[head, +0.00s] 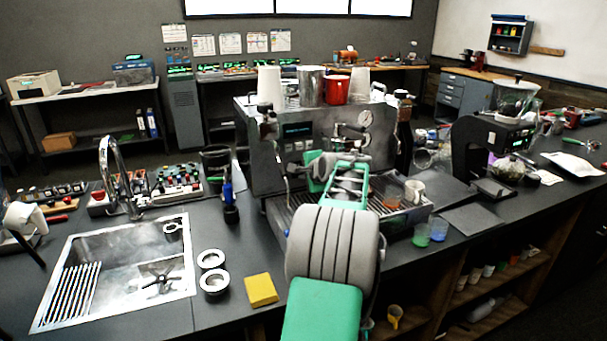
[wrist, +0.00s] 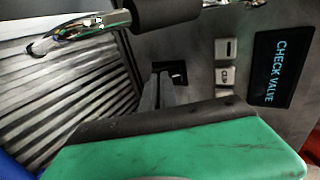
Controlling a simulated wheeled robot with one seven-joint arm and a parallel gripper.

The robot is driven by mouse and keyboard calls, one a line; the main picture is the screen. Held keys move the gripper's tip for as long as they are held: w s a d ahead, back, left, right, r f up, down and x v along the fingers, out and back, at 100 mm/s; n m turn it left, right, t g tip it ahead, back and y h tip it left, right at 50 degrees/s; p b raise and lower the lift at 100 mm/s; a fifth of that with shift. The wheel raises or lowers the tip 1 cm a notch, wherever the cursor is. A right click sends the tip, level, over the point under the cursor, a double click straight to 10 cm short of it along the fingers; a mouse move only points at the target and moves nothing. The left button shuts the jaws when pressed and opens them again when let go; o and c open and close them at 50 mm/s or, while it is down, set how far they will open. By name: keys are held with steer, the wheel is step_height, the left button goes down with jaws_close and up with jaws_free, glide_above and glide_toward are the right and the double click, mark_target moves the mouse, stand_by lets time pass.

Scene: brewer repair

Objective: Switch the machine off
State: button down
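The espresso machine (head: 262,160) stands on the counter, with its lit display (head: 297,130) on the front panel. In the wrist view the display (wrist: 280,68) reads "CHECK VALVE". Two pale buttons sit beside it: an upper one (wrist: 226,48) with a bar mark and a lower one (wrist: 225,75) with a small symbol. My gripper (head: 345,183) is in front of the machine, above its drip tray, and my arm hides part of the machine. In the wrist view its green and dark body fills the bottom, below the buttons. Its finger opening is not clear, and I see nothing held.
A chrome wand with a dark grip (wrist: 165,12) crosses the top of the wrist view, near the slatted drip tray (wrist: 60,100). A sink (head: 175,295), a yellow sponge (head: 261,290) and a grinder (head: 490,140) are on the counter.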

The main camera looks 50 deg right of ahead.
steer(key=shift+a+f, duration=0.15)
steer(key=shift+f, duration=0.75)
steer(key=shift+r, duration=0.15)
steer(key=shift+w+r+p, duration=0.2)
steer(key=shift+r+p, duration=0.45)
steer(key=shift+r, duration=0.3)
steer(key=shift+s+r, duration=0.1)
steer(key=shift+s, duration=0.05)
steer(key=b+v, duration=0.1)
steer(key=v, duration=1.2)
steer(key=shift+s, duration=0.4)
